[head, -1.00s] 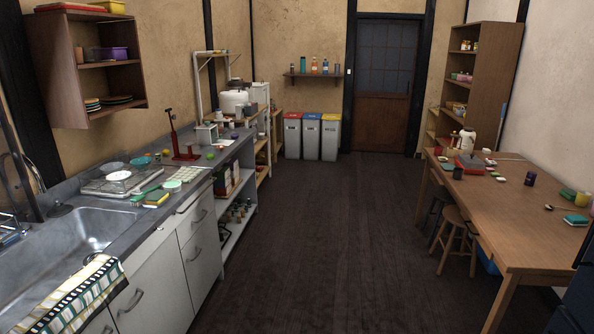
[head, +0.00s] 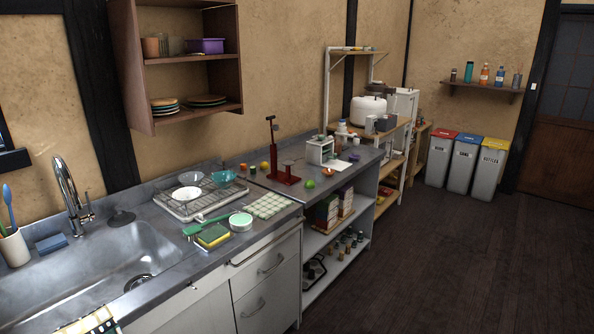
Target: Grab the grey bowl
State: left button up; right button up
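A small grey bowl (head: 190,178) sits at the back of the wire dish rack (head: 172,206) on the counter, right of the sink. A white bowl (head: 187,194) is in front of it on the rack and a teal bowl (head: 223,177) is to its right. The grey bowl's front edge lies close to the white bowl; I cannot tell if they touch. Neither of my grippers shows in the head view.
In front of the rack lie a green brush (head: 205,223), a yellow-green sponge (head: 213,235) and a pale green round container (head: 241,221). The sink (head: 90,265) and faucet (head: 69,190) are left. A red stand (head: 283,176) is right. Floor (head: 430,260) is clear.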

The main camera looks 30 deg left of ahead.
aim_at(191, 178)
jog(key=i+u, duration=0.3)
jog(key=u, duration=0.15)
jog(key=i+l+u, duration=0.15)
jog(key=u, duration=0.3)
jog(key=i+l+u, duration=0.3)
jog(key=u, duration=0.15)
jog(key=i+l+u, duration=0.25)
jog(key=u, duration=0.15)
jog(key=i+l+u, duration=0.15)
jog(key=l+u, duration=0.3)
